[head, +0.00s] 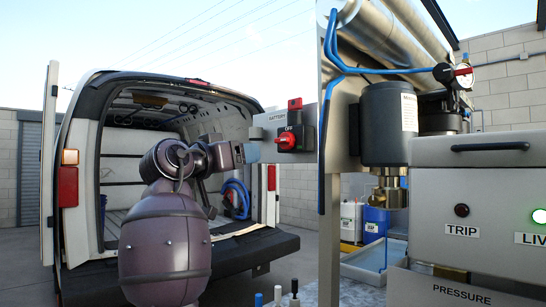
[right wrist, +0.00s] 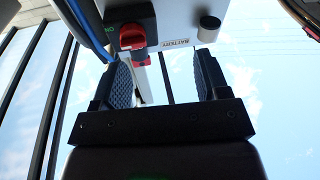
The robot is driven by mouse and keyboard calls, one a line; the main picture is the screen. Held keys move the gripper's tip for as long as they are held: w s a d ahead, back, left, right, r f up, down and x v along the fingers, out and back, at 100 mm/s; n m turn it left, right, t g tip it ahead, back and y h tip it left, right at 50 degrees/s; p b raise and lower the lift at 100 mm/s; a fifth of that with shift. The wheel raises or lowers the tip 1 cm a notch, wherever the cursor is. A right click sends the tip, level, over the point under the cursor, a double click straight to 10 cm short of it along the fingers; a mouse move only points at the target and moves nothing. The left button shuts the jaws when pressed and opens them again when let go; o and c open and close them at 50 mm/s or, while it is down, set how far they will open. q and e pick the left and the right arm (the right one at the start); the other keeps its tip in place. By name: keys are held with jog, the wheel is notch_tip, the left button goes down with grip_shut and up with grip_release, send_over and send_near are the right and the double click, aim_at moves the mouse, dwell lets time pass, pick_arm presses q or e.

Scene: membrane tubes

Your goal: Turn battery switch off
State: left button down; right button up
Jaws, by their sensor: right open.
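The battery switch is a red knob (head: 288,141) on a dark base, fixed to a pale panel (head: 268,122) marked BATTERY. Its red handle points to the left in the head view. The knob also shows upside down in the right wrist view (right wrist: 132,37). My left gripper is out of view.
A grey control box (head: 470,175) with TRIP and LIVE lamps stands at the right. A dark motor cylinder (head: 387,135) and blue hose (head: 322,150) are right of the switch. An open van (head: 190,95) stands behind my arm. A dark round knob (right wrist: 209,29) is also on the panel.

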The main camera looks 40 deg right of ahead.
aim_at(280, 141)
notch_tip(280, 141, up, 3)
jog(key=s+m+g+y+b, duration=0.1)
jog(key=s+m+g+b, duration=0.1)
jog(key=s+m+g, duration=0.1)
jog(key=d, duration=0.3)
jog(key=d+b, duration=0.1)
jog(key=d, duration=0.2)
jog(key=w+d, duration=0.1)
jog(key=d, duration=0.1)
jog(key=shift+d+r, duration=0.1)
jog(key=shift+d, duration=0.3)
jog(key=shift+d+r, duration=0.1)
jog(key=shift+d, duration=0.45)
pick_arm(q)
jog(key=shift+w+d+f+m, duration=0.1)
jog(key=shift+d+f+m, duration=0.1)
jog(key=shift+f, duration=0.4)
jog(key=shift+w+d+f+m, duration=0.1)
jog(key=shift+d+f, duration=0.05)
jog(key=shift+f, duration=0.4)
